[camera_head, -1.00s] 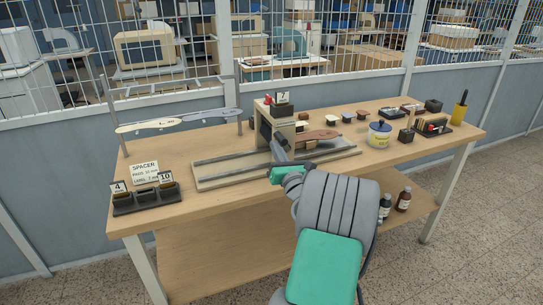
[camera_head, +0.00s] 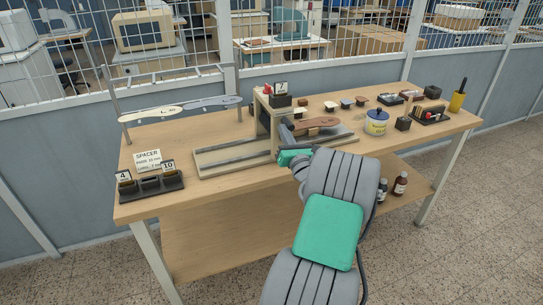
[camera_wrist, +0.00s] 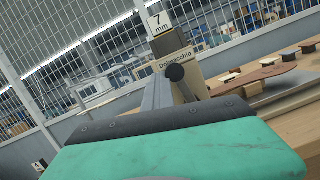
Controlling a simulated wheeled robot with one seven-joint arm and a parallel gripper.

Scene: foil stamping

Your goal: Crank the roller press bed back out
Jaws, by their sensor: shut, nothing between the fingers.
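The roller press (camera_head: 262,118) stands on the wooden table, with a "7" sign and a red knob on top. Its base with rails (camera_head: 225,160) runs left and right through it. A brown paddle-shaped piece (camera_head: 318,122) lies on the bed to the right of the rollers; it also shows in the wrist view (camera_wrist: 255,78). My gripper (camera_head: 286,130) is shut and empty in front of the press's right side. In the wrist view, a dark round crank knob (camera_wrist: 175,73) shows just beyond my grey fingers (camera_wrist: 157,92). Whether they touch is unclear. My gripper hides part of the press front.
A spacer rack (camera_head: 150,186) with number tags is at the front left. A stand with long strips (camera_head: 185,108) is behind it. Bottles (camera_head: 400,184) stand on the lower shelf.

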